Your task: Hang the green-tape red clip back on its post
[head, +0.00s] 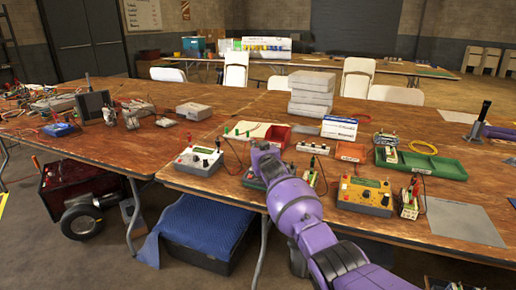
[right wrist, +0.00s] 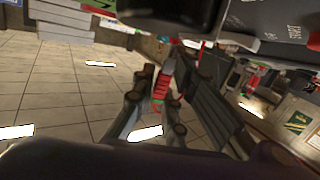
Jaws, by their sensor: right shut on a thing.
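My right arm reaches in from the lower right in the head view, with its wrist (head: 262,158) over the table near the grey charger. Its fingers are hidden there behind the wrist. In the right wrist view my right gripper (right wrist: 158,92) is shut on a red clip (right wrist: 161,86) with a green mark near its lower end. The clip is held clear between the fingers. Small stands with red clips are at the table front, one right of my arm (head: 310,174) and one by the yellow charger (head: 409,204). I cannot tell which post is the green-tape clip's. My left gripper is out of view.
A grey charger (head: 199,160) is left of my wrist; a yellow charger (head: 364,195) is to the right. A red bin (head: 277,136), a stack of grey boxes (head: 311,92) and a green tray (head: 434,165) stand behind. A grey mat (head: 465,222) lies bare at right.

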